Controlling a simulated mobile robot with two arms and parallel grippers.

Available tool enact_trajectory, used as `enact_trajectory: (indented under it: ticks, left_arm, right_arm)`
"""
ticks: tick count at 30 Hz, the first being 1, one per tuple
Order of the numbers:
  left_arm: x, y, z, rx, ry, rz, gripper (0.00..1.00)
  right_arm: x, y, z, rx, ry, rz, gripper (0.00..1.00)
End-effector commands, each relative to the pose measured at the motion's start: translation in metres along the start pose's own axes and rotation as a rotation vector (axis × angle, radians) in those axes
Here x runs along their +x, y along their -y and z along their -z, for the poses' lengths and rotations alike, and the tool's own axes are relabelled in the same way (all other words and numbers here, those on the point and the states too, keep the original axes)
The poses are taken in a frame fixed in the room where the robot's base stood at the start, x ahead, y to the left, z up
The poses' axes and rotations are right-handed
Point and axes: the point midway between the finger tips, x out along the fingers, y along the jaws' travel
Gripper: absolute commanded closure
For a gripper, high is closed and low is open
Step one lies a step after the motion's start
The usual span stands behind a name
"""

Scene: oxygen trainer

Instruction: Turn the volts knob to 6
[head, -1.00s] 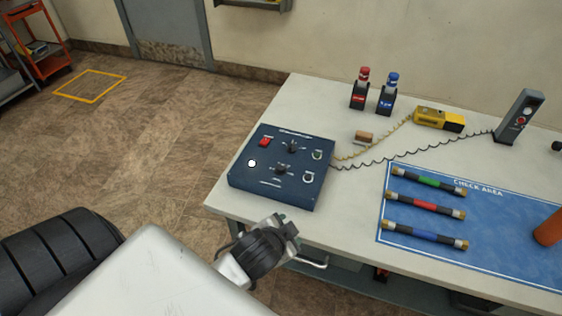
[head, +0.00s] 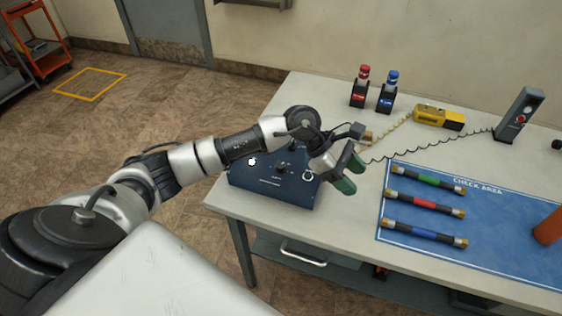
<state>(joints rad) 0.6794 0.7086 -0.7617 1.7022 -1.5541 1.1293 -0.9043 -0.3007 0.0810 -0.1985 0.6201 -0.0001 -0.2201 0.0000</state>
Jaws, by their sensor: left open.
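The dark blue control box (head: 290,198) sits on the left part of the workbench. Its lower black knob (head: 281,169) shows, and a white round part (head: 252,161) shows at its left. My left arm crosses over the box and hides its upper half, with the upper knob and the red switch. The labels are too small to read, so I cannot tell which knob is the volts one or its setting. My left gripper (head: 352,174) has green-tipped fingers, is open and empty, and hangs above the box's right edge. My right gripper is not in view.
The pale workbench (head: 250,212) holds a red-capped bottle (head: 360,88), a blue-capped one (head: 387,93), a yellow meter (head: 438,117) and a grey upright device (head: 520,115). Coiled leads run across it. Several coloured tubes lie on the blue check-area mat (head: 490,262).

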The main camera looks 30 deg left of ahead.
Motion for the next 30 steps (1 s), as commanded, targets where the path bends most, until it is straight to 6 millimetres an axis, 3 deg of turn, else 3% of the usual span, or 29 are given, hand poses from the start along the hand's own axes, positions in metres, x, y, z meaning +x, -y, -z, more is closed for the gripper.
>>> enact_trajectory:
  ticks: [3, 6, 9, 12, 17, 30]
  left_arm:
    - [-0.052, -0.025, 0.052, 0.131, -0.38, 0.044, 0.44]
    - [-0.097, -0.036, 0.083, 0.166, -0.618, 0.091, 0.44]
    - [-0.132, -0.041, 0.1, 0.166, -0.775, 0.128, 0.44]
    - [-0.151, -0.042, 0.108, 0.157, -0.856, 0.152, 0.44]
    - [-0.149, -0.041, 0.121, 0.153, -0.883, 0.165, 0.44]
    - [-0.099, -0.034, 0.179, 0.152, -0.878, 0.164, 0.44]
  right_arm:
    - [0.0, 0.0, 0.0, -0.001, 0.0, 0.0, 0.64]
    - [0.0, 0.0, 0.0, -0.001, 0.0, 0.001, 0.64]
    - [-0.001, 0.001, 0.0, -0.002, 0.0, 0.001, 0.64]
    - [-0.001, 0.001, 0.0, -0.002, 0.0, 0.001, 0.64]
    - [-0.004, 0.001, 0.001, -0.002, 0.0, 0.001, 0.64]
    - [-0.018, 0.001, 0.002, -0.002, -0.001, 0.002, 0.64]
